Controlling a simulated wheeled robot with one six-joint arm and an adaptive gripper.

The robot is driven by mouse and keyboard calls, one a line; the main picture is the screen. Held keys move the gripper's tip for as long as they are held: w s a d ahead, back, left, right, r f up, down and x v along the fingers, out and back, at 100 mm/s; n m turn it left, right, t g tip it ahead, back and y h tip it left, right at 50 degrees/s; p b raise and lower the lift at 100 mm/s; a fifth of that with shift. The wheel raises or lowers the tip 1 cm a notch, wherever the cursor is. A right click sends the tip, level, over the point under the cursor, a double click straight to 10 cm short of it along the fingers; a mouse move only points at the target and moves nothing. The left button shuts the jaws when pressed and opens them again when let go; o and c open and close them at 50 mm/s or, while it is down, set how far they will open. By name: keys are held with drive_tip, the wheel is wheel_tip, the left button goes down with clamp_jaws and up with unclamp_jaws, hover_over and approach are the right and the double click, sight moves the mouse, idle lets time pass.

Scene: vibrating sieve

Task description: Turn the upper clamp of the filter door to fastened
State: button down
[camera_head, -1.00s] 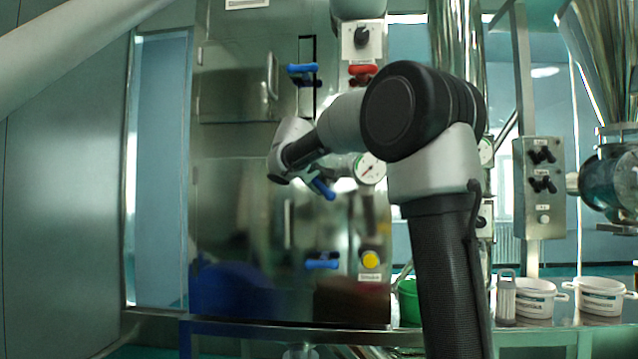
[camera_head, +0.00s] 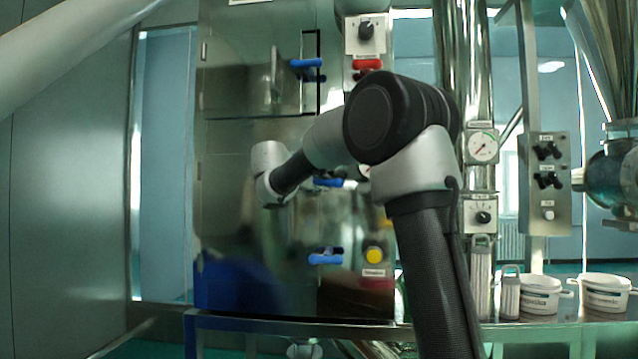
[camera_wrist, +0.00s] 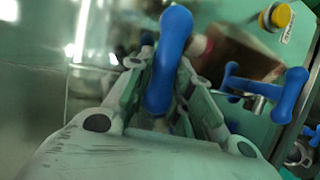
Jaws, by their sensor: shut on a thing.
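The filter door (camera_head: 225,240) is a shiny steel panel in the head view. Its upper clamp (camera_head: 328,182) is a blue handle that looks about level, partly hidden by my arm. The lower clamp (camera_head: 326,257) is blue and level below it. In the wrist view my gripper (camera_wrist: 163,75) is shut on the upper clamp (camera_wrist: 174,40), whose blue handle stands between the two fingers. The other blue clamp (camera_wrist: 290,95) shows to the right there, apart from the fingers. In the head view my wrist is left of the upper clamp and the fingers are hard to make out.
Another blue clamp (camera_head: 307,64) sits higher on the cabinet, beside a red knob (camera_head: 367,64). A yellow button (camera_head: 374,255) is right of the lower clamp. White tubs (camera_head: 541,295) stand on the steel bench at right. The space left of my wrist is clear.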

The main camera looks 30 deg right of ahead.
drive_tip(key=shift+f, duration=0.25)
idle(0.4)
drive_tip(key=c, duration=1.3)
unclamp_jaws()
drive_tip(key=shift+w, duration=0.1)
drive_tip(key=shift+a+r, duration=0.15)
drive_tip(key=v, duration=1.1)
drive_tip(key=shift+s+a, duration=0.25)
drive_tip(key=shift+s, duration=0.05)
